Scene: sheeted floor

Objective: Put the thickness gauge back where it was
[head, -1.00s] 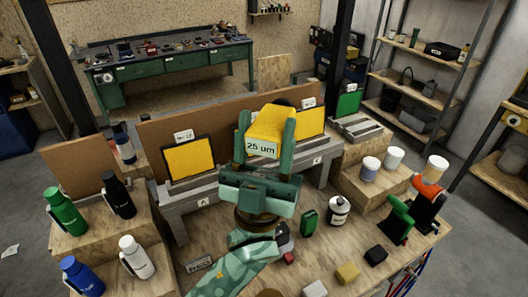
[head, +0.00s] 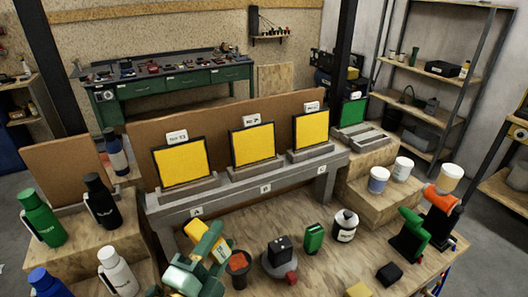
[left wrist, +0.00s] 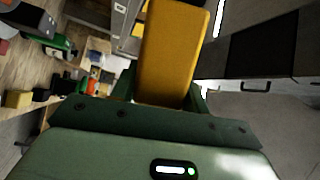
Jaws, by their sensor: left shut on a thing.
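The thickness gauge is a yellow block (head: 196,231) with a pale label. It shows at the lower left of the middle in the head view and large in the left wrist view (left wrist: 173,52). My left gripper (head: 208,243) has green fingers and is shut on it. The gauge is tilted, above the wooden bench (head: 325,262) and in front of the grey raised shelf (head: 265,188); its height cannot be told. My right gripper does not show in either view.
Three yellow panels (head: 180,162) stand on the shelf. Right of my left gripper are a dark cup with an orange inside (head: 238,262), a black device on a round base (head: 279,254), a green case (head: 314,237) and a white bottle (head: 345,227). Several bottles (head: 41,218) stand at left.

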